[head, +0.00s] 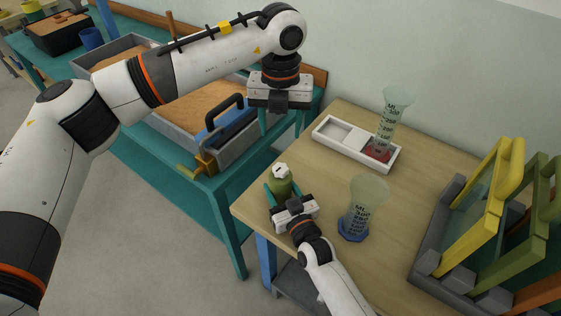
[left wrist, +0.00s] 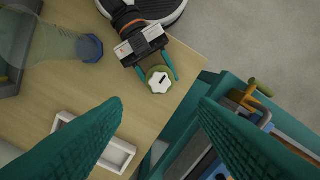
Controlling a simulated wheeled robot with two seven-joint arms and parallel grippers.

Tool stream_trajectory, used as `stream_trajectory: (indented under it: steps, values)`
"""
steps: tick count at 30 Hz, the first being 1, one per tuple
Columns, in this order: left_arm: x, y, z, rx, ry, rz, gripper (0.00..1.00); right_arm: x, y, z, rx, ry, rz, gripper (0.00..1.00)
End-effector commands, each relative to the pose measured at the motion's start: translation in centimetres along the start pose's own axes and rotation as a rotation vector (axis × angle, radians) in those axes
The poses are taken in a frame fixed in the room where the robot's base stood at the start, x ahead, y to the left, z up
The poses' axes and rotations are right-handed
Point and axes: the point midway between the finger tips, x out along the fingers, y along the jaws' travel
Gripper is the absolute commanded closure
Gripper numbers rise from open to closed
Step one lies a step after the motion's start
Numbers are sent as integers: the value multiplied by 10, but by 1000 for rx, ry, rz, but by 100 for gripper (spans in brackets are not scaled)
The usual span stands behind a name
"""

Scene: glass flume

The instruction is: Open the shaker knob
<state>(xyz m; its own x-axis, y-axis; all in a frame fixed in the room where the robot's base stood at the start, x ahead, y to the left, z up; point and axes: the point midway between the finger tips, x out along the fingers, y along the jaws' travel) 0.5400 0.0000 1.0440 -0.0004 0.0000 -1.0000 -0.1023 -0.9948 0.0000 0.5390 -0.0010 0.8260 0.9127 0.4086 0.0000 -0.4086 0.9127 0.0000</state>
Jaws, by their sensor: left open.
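The green shaker (head: 284,187) stands upright near the front left corner of the wooden table. Its white lobed knob (head: 281,171) sits on top; in the left wrist view the knob (left wrist: 159,83) faces up with a dark mark on it. My right gripper (head: 290,196) has its teal fingers on both sides of the shaker body, seemingly clamped on it. My left gripper (head: 282,126) is open and empty, pointing down above and behind the shaker. Its spread fingers frame the left wrist view (left wrist: 160,104), with the knob just beyond the gap between the tips.
A blue-based graduated cylinder (head: 368,200) stands right of the shaker. Another cylinder (head: 390,115) stands in a white tray (head: 336,133) behind. A grey rack with yellow and green frames (head: 482,205) is at right. A teal bench with a sand-filled flume (head: 175,105) is at left.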

Motion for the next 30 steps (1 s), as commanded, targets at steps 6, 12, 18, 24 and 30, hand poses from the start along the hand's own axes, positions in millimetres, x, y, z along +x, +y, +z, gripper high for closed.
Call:
stream_trajectory:
  steps: [6,12,18,24,30]
  values:
    - [0,0,0,-170,0,1,47,0,0,0,0,1,0,75]
    - [19,0,0,-190,-2,-1,47,0,0,0,0,1,0,75]
    - [59,0,1,-188,-4,-1,47,0,0,0,0,1,0,75]
    - [95,0,0,-188,-2,-1,47,0,0,0,0,1,0,75]
    - [115,0,0,-188,0,0,47,0,0,0,0,1,0,75]
